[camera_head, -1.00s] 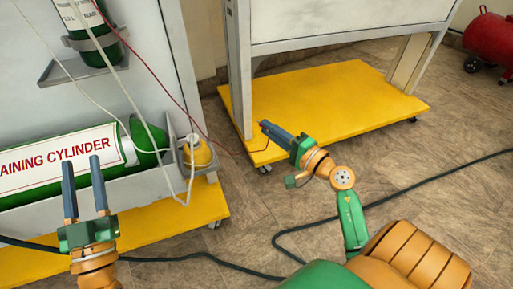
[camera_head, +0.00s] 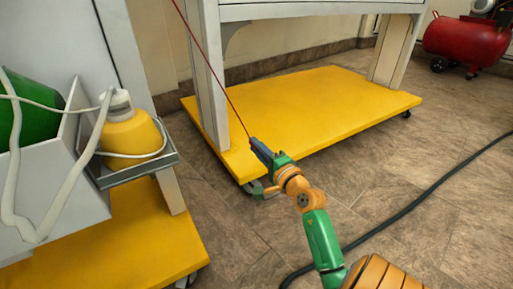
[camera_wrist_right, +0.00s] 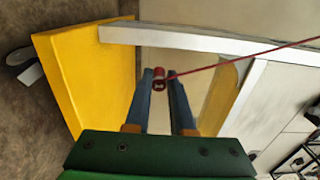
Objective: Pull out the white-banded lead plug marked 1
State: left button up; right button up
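My right gripper (camera_head: 253,141) is over the front left corner of the yellow base on the right. In the right wrist view, its two fingertips (camera_wrist_right: 159,78) close on a small red plug (camera_wrist_right: 157,73). A thin red lead (camera_wrist_right: 235,58) runs from the plug. In the head view, this red lead (camera_head: 209,74) rises taut from the gripper past the top edge. No number or white band can be made out on the plug. The lead's other end is out of view. My left gripper is not in view.
The yellow base (camera_head: 320,105) carries a grey-white frame. At the left, a yellow bottle (camera_head: 130,135) with white tubing sits in a grey tray, beside a green cylinder (camera_head: 25,115). A dark cable (camera_head: 425,197) crosses the floor. A red tank (camera_head: 465,40) stands back right.

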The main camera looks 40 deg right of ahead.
jog(key=o, duration=0.4)
jog(key=shift+s, duration=0.1)
